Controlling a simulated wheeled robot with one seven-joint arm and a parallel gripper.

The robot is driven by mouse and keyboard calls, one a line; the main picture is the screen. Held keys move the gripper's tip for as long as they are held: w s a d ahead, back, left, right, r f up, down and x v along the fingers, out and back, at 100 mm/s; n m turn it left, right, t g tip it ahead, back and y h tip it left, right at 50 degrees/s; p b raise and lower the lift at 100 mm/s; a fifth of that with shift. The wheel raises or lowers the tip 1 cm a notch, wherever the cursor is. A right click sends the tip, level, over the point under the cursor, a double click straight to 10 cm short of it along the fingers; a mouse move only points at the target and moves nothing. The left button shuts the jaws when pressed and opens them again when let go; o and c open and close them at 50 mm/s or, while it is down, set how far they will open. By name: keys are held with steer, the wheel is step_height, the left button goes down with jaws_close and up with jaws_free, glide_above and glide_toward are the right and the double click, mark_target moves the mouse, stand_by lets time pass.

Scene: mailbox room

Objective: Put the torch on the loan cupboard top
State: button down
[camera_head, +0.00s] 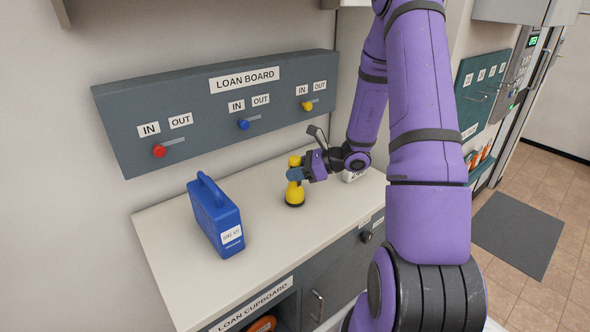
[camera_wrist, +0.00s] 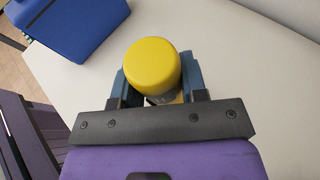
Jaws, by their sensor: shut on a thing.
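The yellow torch (camera_head: 295,194) with a dark base stands upright at the loan cupboard top (camera_head: 180,257), right of the blue case. I cannot tell for sure whether its base touches the surface. My gripper (camera_head: 296,174) is shut on the torch's upper part, coming from the right. In the wrist view the torch's round yellow end (camera_wrist: 152,66) sits between the two blue-grey fingers (camera_wrist: 158,88). The loan cupboard (camera_head: 256,306) has its label on the front edge.
A blue case (camera_head: 215,218) with a handle stands left of the torch. A white object (camera_head: 354,174) is partly hidden behind my wrist. The loan board (camera_head: 225,106) with red, blue and yellow knobs hangs on the wall behind. The front left of the top is clear.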

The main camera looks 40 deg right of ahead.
steer(key=shift+f, duration=0.1)
steer(key=c, duration=0.7)
jaws_free()
steer(key=shift+o, duration=0.2)
